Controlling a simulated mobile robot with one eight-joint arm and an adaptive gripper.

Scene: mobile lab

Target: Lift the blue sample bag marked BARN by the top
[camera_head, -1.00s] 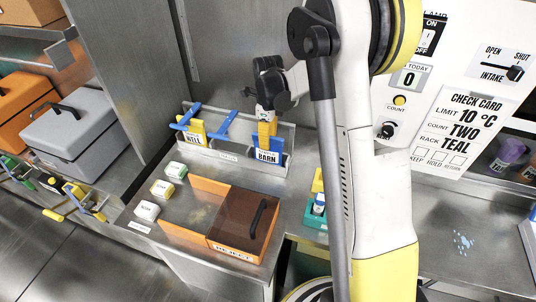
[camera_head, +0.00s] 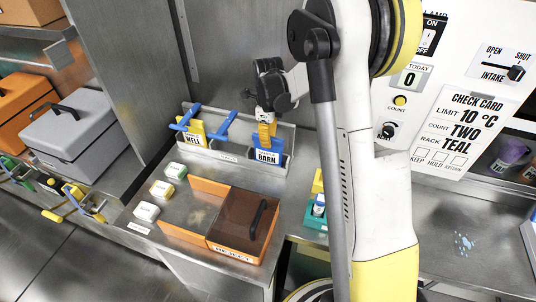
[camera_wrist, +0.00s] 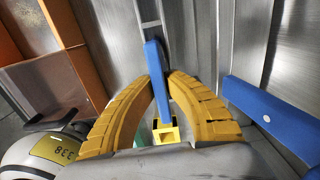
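The blue sample bag marked BARN (camera_head: 268,157) stands at the right end of the metal rack (camera_head: 225,156) in the head view. Its label faces the front. My gripper (camera_head: 265,140) comes down on it from above. In the wrist view, the yellow fingers of my gripper (camera_wrist: 158,80) meet on both sides of the bag's blue top bar (camera_wrist: 154,58), which runs between them. The bag appears still low in the rack; a clear gap below it does not show. The fingers hide part of its top.
A yellow bag marked WELL (camera_head: 192,136) with a blue top bar is at the rack's left end. Another blue bar (camera_head: 224,124) stands between. A teal rack (camera_head: 316,220) stands to the right.

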